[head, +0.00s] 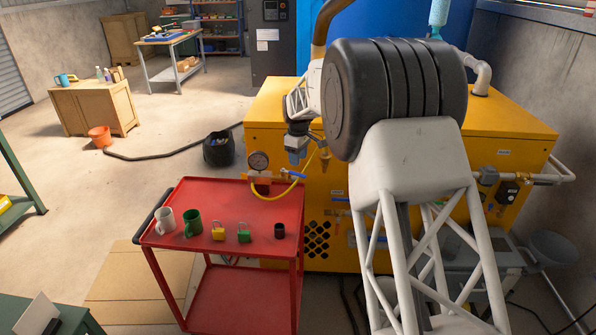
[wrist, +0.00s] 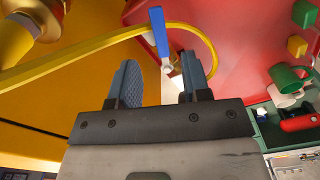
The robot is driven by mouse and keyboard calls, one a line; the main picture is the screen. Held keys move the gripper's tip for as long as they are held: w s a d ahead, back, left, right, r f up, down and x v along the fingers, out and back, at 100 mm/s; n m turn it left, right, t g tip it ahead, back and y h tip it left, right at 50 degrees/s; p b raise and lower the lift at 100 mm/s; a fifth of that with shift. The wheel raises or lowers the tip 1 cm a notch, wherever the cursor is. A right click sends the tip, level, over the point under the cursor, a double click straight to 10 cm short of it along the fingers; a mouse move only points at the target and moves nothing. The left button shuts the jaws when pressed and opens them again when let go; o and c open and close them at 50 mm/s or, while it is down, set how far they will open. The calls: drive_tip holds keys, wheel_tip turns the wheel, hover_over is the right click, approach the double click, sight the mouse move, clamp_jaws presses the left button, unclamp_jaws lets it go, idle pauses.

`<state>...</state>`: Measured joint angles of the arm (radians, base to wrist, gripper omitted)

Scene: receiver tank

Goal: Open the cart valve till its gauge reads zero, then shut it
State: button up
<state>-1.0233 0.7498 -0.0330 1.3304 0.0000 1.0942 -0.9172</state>
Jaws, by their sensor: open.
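The cart valve's blue lever (head: 293,174) is at the back right corner of the red cart (head: 226,213), beside a round gauge (head: 258,161); its needle is too small to read. A yellow hose (head: 270,197) loops from the valve toward the yellow machine. My gripper (head: 294,158) is just above the lever in the head view. In the wrist view my gripper (wrist: 160,75) is open and empty. There the blue lever (wrist: 158,32) lies ahead of the gap between the two fingers, its pivot end nearest them. I cannot tell whether the fingers touch it.
The yellow machine (head: 275,100) stands close behind. Open floor lies left of the cart.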

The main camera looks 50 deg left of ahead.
sight(298, 174)
drive_tip(key=shift+f, duration=2.9)
drive_tip(key=shift+c, duration=0.2)
clamp_jaws()
